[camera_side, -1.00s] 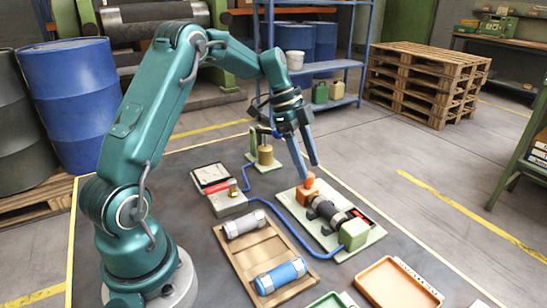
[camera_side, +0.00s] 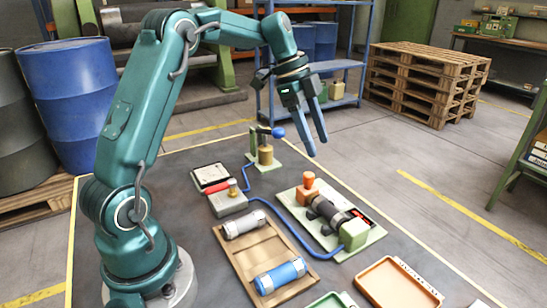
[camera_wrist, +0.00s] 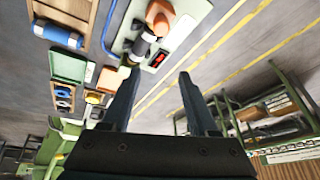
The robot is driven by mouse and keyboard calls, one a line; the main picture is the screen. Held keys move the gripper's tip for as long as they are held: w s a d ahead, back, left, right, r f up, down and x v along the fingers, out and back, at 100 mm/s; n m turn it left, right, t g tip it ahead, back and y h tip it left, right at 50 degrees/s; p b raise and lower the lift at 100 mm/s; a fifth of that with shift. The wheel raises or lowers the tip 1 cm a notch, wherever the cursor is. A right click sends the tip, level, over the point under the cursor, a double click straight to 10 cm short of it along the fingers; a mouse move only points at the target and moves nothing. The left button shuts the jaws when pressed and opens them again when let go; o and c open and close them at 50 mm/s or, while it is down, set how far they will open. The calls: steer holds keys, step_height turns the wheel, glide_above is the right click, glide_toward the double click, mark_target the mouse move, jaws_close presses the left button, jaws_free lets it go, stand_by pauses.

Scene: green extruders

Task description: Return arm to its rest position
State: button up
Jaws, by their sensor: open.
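My gripper (camera_side: 318,146) is in the air above the far part of the work table in the side view, its two blue fingers pointing down and apart with nothing between them. In the wrist view the gripper (camera_wrist: 157,77) also shows open and empty. Below it sits a pale green fixture plate (camera_side: 370,236) carrying a dark cylinder (camera_side: 328,210), an orange knob (camera_side: 308,182) and a green block (camera_side: 354,234). The fingers are clear of this fixture. My teal arm is bent at the elbow and reaches right.
A wooden tray (camera_side: 247,258) holds a grey cylinder (camera_side: 243,222) and a blue cylinder (camera_side: 280,275). A hand press with a blue knob (camera_side: 278,132) stands behind. An orange tray (camera_side: 397,284) is at the front right. Blue shelving (camera_side: 343,66) and pallets (camera_side: 425,85) stand beyond the table.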

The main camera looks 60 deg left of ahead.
steer(key=s+d+r+n+t+y, duration=0.2)
steer(key=s+d+r, duration=0.5)
steer(key=s+d, duration=0.3)
steer(key=s+a+f+n+y, duration=0.1)
steer(key=s+f+n, duration=0.5)
steer(key=s+n, duration=0.4)
steer(key=shift+a+f+n+t+y, duration=0.2)
steer(key=shift+f+n+t+y, duration=0.2)
steer(key=shift+s, duration=0.1)
